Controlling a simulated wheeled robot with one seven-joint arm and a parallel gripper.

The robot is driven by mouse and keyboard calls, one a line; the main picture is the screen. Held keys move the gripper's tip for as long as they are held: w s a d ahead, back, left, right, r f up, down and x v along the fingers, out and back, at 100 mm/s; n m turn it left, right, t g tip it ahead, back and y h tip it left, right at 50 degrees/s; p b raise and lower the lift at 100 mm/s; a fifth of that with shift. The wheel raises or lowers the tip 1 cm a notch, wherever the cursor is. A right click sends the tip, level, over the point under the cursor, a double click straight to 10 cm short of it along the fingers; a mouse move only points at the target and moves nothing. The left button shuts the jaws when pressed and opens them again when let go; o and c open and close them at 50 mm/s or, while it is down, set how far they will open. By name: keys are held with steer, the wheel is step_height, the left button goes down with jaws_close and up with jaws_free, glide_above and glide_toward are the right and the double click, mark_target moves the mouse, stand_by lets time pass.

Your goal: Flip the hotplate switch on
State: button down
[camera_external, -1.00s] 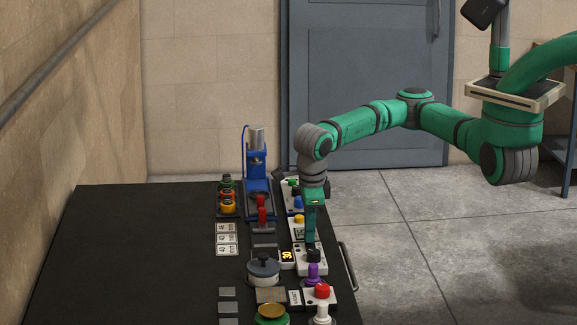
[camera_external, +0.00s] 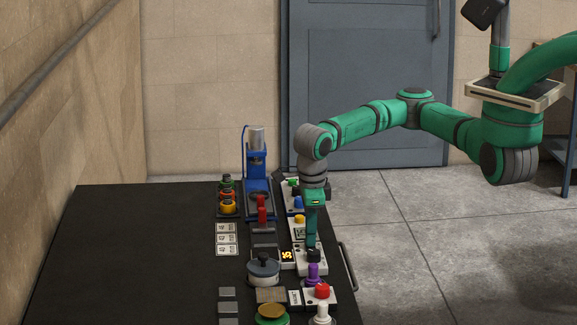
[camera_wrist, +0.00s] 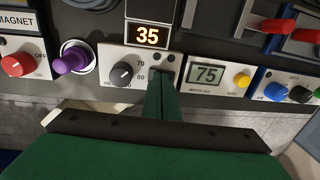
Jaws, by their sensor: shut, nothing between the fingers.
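A white control panel (camera_wrist: 107,55) with a black knob (camera_wrist: 123,74) marked 70 and 80 is in the wrist view, below a lit display (camera_wrist: 147,36) reading 35. My gripper (camera_wrist: 160,78) is shut and empty. Its fingertips are at the right part of this panel, over a small dark part that they largely cover. I cannot make out the switch itself or its position there. In the external view my gripper (camera_external: 312,243) points down at the same panel (camera_external: 318,267), just behind the black knob (camera_external: 313,255).
To the left in the wrist view are a purple knob (camera_wrist: 73,58) and a red knob (camera_wrist: 14,65) by a MAGNET label. To the right are a display reading 75 (camera_wrist: 207,75), a yellow button (camera_wrist: 242,80) and red levers (camera_wrist: 275,25). A blue press (camera_external: 257,175) stands at the far table end.

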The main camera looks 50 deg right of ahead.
steer(key=shift+r, duration=0.1)
step_height(320, 180, up, 14)
steer(key=s+a, duration=0.1)
steer(key=shift+s+a, duration=0.25)
steer(key=shift+s, duration=0.05)
stand_by(0.5)
steer(key=shift+w+d, duration=0.5)
steer(key=shift+d, duration=0.05)
steer(key=f, duration=0.4)
steer(key=w+d+f, duration=0.1)
steer(key=f, duration=0.9)
steer(key=shift+w+d, duration=0.25)
